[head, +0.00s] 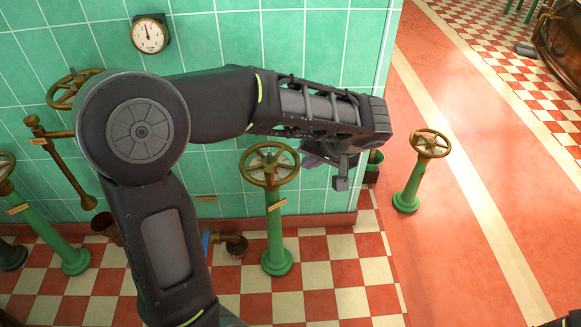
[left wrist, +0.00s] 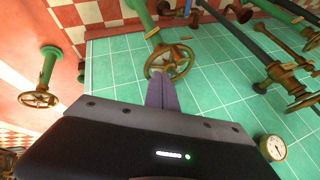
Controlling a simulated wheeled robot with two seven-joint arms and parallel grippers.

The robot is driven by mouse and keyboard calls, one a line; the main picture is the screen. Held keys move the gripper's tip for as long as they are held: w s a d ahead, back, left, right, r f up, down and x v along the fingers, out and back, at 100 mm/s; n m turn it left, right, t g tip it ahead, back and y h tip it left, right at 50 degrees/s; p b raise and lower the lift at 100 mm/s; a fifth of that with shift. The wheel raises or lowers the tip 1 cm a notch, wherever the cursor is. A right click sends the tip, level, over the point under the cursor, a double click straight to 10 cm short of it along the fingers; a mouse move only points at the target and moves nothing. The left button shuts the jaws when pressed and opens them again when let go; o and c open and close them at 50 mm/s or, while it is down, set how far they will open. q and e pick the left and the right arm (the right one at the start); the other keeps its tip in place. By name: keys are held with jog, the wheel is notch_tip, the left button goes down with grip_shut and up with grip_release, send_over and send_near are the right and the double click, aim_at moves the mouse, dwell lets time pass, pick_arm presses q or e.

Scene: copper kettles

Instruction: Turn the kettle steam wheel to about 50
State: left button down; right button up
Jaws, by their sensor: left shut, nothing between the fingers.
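Several handwheels are in view, and I cannot read which is the kettle steam wheel. The nearest to my left gripper is a brass wheel (head: 269,148) with a pale spoked centre, on a green post (head: 275,235) before the tiled wall. It also shows in the left wrist view (left wrist: 180,56). My left gripper (head: 309,161) is just right of this wheel in the head view, partly hidden by my arm. Its purple fingers (left wrist: 161,82) are shut and empty. They overlap the wheel's rim in the wrist view; I cannot tell whether they touch. My right gripper is not in view.
A second wheel (head: 429,143) stands on a green post at right. More brass wheels (head: 72,88) and pipes are at left, partly behind my arm. A round gauge (head: 150,36) hangs on the wall. A copper vessel (head: 562,45) is far right. Red floor between is open.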

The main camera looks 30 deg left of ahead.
pick_arm(q)
send_near(272, 173)
jog(key=w+d+f, duration=0.2)
jog(key=w+f, duration=0.2)
jog(key=f, duration=0.1)
jog(key=a, duration=0.1)
jog(key=s+a, duration=0.1)
jog(key=a, duration=0.1)
jog(key=a+f, duration=0.1)
jog(key=shift+s+a, duration=0.2)
jog(key=shift+a, duration=0.05)
jog(key=s+a+b, duration=0.1)
jog(key=b, duration=0.1)
jog(key=shift+a+f+b, duration=0.1)
jog(key=shift+a+b, duration=0.05)
jog(key=shift+b, duration=0.15)
